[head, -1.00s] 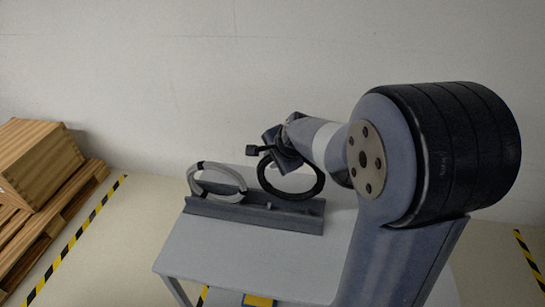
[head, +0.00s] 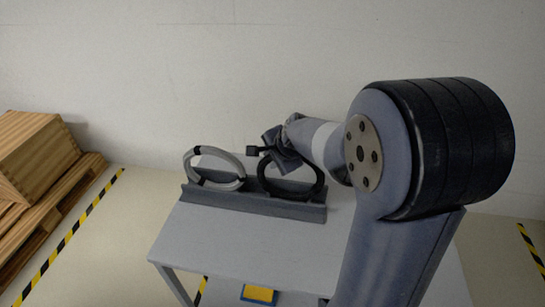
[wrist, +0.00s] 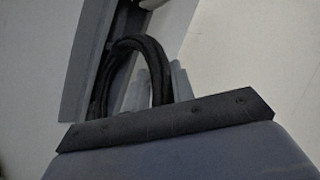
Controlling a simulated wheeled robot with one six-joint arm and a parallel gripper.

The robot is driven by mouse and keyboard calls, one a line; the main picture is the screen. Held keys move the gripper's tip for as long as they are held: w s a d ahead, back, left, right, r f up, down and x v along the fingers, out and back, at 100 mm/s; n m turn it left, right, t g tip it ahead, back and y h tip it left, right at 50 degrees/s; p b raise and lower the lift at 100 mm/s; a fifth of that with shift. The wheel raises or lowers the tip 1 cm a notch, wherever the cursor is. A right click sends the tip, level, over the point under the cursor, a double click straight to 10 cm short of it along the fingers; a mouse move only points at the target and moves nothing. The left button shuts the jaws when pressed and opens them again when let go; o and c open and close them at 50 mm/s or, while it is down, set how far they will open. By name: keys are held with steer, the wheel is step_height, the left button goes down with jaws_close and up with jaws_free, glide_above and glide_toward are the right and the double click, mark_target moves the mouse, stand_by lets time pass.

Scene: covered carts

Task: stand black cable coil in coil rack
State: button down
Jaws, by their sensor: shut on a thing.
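The black cable coil (head: 318,184) is upright in the head view, its lower edge down at the right half of the grey coil rack (head: 250,204). The rack's front wall partly hides its bottom, and I cannot tell if it rests on the rack floor. My gripper (head: 273,158) is shut on the coil at its upper left side. In the wrist view the coil (wrist: 157,65) is a dark loop beyond a dark bar, with the rack (wrist: 88,65) behind it. The fingertips' contact is not clear there.
A grey cable coil (head: 188,168) stands in the rack's left half, beside the black one. The rack is on a light grey cart top (head: 215,240), mostly bare in front. A wall is behind. A blue and yellow item (head: 258,294) shows low at the front.

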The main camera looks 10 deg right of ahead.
steer(key=shift+f, duration=0.1)
steer(key=c, duration=1.1)
jaws_free()
steer(key=v, duration=1.1)
steer(key=shift+f, duration=0.1)
steer(key=shift+f, duration=0.1)
steer(key=x, duration=1)
steer(key=shift+w+f, duration=0.1)
steer(key=shift+w, duration=0.05)
steer(key=shift+w+a, duration=0.1)
steer(key=shift+w, duration=0.1)
steer(key=shift+r+p, duration=0.5)
steer(key=shift+p, duration=0.05)
steer(key=shift+s, duration=0.15)
